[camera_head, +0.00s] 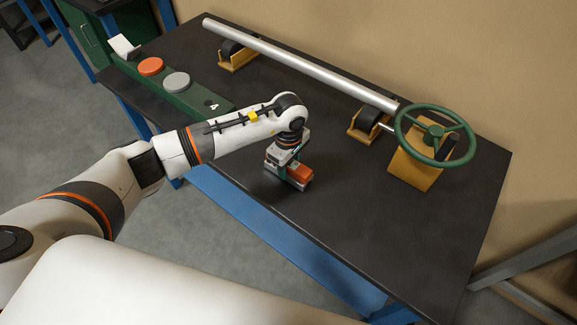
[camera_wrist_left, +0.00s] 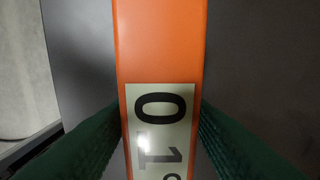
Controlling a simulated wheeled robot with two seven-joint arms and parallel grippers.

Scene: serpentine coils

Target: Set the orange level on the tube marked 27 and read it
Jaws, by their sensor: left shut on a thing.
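The orange level (camera_head: 301,174) is held in my left gripper (camera_head: 291,172), low over the dark bench near its front edge. I cannot tell whether the level touches the bench. A silver tube (camera_head: 300,63) lies at the back on two roller stands; no number is legible on it. My right gripper is not in view.
Yellow roller stands (camera_head: 236,58) (camera_head: 366,125) carry the tube. A green handwheel (camera_head: 434,132) on a yellow block stands at the right. A green rack with an orange disc (camera_head: 150,66) and a grey disc (camera_head: 177,82) lies at left.

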